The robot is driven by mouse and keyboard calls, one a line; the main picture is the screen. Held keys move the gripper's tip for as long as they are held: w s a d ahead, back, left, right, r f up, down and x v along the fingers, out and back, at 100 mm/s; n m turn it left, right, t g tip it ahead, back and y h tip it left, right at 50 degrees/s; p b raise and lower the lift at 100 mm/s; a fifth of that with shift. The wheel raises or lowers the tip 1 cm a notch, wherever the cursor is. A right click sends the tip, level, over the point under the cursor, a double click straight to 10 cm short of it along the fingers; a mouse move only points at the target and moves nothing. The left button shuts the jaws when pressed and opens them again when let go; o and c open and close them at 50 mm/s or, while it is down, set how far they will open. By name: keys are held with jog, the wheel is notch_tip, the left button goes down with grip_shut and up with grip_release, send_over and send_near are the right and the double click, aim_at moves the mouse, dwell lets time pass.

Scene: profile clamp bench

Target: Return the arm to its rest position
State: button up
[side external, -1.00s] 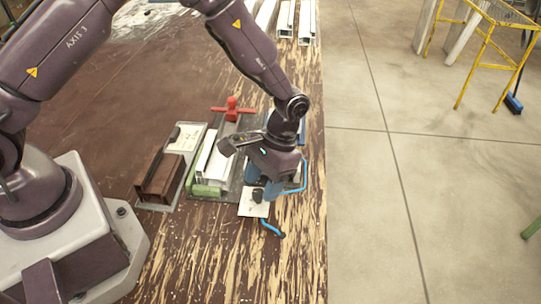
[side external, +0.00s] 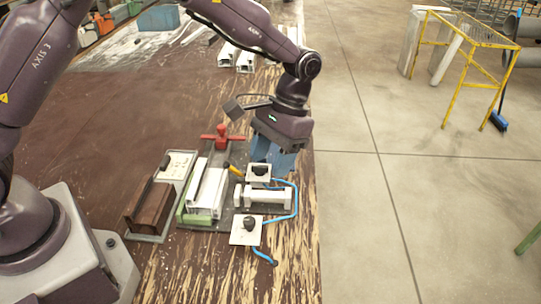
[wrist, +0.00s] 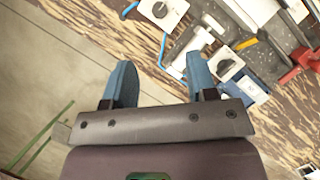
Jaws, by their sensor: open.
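A white profile (side external: 208,190) lies on the fixture's grey plate, beside a green strip (side external: 193,217). A red handle (side external: 222,138) stands at the plate's far end. A white clamp unit (side external: 265,196) lies between two white boxes with black knobs, one nearer (side external: 246,232) and one farther (side external: 258,172).
A brown channel block (side external: 150,208) sits on a grey tray left of the fixture. White profiles (side external: 236,58) lie at the bench's far end. Blue tubing (side external: 295,200) loops near the bench edge.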

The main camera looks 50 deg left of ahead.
jog(key=s+a+r+t, duration=0.5)
jog(key=s+r, duration=0.4)
jog(key=s, duration=0.1)
jog(key=s+a+r+t, duration=0.5)
jog(key=s+a+r, duration=0.1)
jog(key=s+r, duration=0.3)
jog(key=shift+s+r, duration=0.3)
jog(key=shift+s, duration=0.1)
dwell(0.6)
